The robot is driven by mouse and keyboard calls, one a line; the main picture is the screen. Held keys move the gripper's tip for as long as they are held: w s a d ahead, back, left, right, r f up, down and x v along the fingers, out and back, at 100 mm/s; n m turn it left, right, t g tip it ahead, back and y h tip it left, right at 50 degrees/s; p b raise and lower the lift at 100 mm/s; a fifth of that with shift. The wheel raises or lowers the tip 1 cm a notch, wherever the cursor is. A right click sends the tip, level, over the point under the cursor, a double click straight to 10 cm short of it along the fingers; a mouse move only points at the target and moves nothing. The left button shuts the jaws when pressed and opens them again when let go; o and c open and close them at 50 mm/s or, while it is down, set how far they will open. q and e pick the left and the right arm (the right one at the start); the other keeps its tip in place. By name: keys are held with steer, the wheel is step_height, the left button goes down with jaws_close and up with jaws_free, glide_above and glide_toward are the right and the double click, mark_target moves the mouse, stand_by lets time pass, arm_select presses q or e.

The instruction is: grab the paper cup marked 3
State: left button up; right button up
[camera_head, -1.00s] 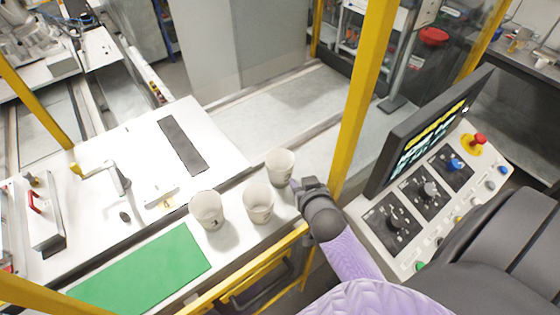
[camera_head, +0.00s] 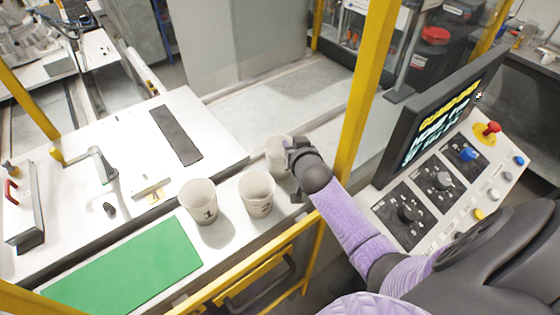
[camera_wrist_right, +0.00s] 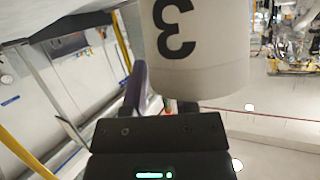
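The paper cup marked 3 (camera_head: 277,155) is white and stands at the right end of a row of three cups in the head view. Its right side is covered by my right gripper (camera_head: 297,160). In the right wrist view the cup (camera_wrist_right: 195,45) is close, upside down in the picture, with its black 3 facing the camera. My right gripper (camera_wrist_right: 160,98) shows dark finger parts with a gap between them; one is partly hidden behind the cup. Whether the fingers touch the cup cannot be told. My left gripper is not in view.
Cup 1 (camera_head: 199,202) and another marked cup (camera_head: 257,193) stand left of cup 3. A green mat (camera_head: 125,268) lies nearer. A yellow post (camera_head: 361,110) and yellow rail (camera_head: 250,272) border my right arm. A control panel with monitor (camera_head: 440,120) stands right.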

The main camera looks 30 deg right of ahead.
jaws_close()
steer(key=shift+f, duration=0.1)
stand_by(1.1)
